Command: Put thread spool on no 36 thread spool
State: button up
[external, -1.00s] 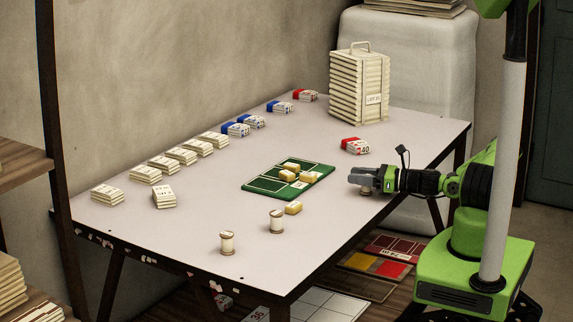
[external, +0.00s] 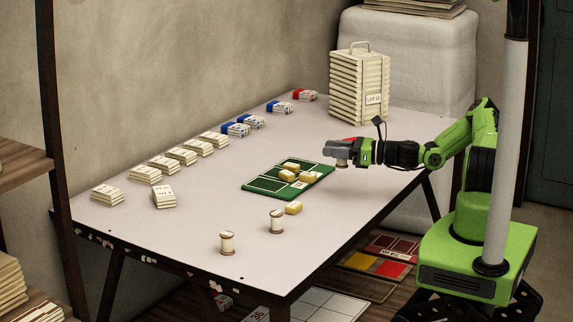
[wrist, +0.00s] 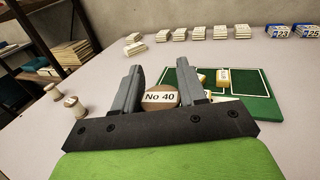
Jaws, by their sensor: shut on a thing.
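My gripper (external: 334,150) is shut on a thread spool (external: 342,163) and holds it above the table, to the right of the green board. In the wrist view the spool (wrist: 160,97) shows its round top, labelled "No 40", between the fingers of my gripper (wrist: 161,78). Two other upright spools stand near the table's front edge, one at the left (external: 227,243) and one at the right (external: 277,222). They also show at the left of the wrist view, as a near spool (wrist: 74,106) and a far spool (wrist: 53,91). Their numbers are not readable.
Stacks of cards (external: 165,197) line the far left side. A handled stack (external: 360,90) stands at the back. The front left table is mostly clear.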

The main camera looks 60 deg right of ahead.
jog(key=w+a+n+y, duration=0.1)
jog(key=w+a, duration=0.3)
jog(key=a, duration=0.3)
jog(key=w+a+y, duration=0.1)
jog(key=w+a, duration=0.3)
jog(key=a, duration=0.3)
notch_tip(320, 180, up, 6)
jog(key=f+n+g+y, duration=0.1)
jog(key=n+g+y, duration=0.1)
send_over(227, 243)
jog(key=w, duration=0.3)
notch_tip(227, 243, down, 9)
jog(key=b, duration=0.4)
jog(key=shift+f, duration=0.15)
jog(key=o, duration=0.9)
jog(key=shift+s+d, duration=0.1)
jog(key=shift+o, duration=0.6)
